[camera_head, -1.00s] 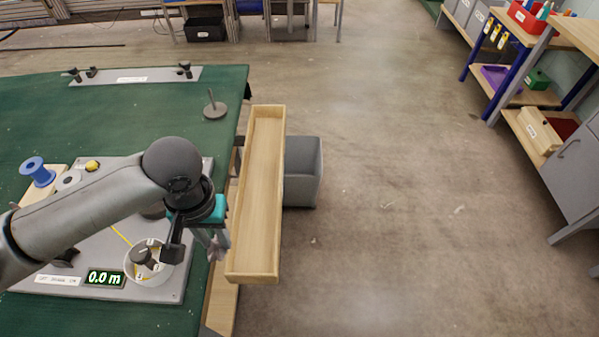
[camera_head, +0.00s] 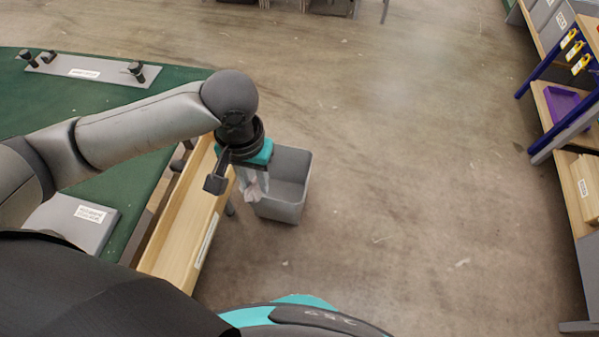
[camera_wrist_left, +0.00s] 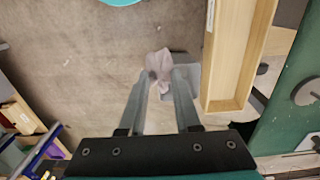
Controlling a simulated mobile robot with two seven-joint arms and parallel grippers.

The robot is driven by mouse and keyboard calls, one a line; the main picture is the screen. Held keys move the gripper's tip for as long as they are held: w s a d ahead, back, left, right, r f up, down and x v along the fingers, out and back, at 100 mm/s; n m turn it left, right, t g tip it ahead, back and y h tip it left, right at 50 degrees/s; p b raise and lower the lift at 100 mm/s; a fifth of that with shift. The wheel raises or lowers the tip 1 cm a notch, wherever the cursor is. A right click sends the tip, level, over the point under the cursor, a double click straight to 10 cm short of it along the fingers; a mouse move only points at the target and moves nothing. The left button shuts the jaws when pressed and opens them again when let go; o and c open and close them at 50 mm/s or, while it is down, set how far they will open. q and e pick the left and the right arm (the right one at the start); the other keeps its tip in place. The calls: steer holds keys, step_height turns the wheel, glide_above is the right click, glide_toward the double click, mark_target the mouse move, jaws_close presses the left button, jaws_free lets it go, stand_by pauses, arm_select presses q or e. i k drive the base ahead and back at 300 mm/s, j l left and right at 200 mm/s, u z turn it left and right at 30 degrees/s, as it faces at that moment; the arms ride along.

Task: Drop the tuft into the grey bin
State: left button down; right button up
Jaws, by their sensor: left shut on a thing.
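The tuft (camera_wrist_left: 159,63) is a small, pale pinkish-grey wad at the tips of my left gripper's fingers in the left wrist view. My left gripper (camera_head: 252,190) is shut on it and points down in the head view, in front of the left part of the grey bin (camera_head: 282,210). The bin is open-topped and stands on the floor to the right of the wooden trough. The gripper hides part of its left side. The tuft's height above the bin is hard to tell. My right gripper is not in view.
A long wooden trough (camera_head: 172,240) runs along the edge of the green table (camera_head: 140,112), left of the bin. Shelves with a purple tray (camera_head: 561,103) stand at the far right. The floor (camera_head: 410,180) between bin and shelves is clear.

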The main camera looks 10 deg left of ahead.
mark_target(279, 193)
steer(key=i+l+u, duration=0.1)
steer(key=i+l, duration=1.1)
steer(key=i+l+u, duration=0.15)
steer(key=u, duration=1.15)
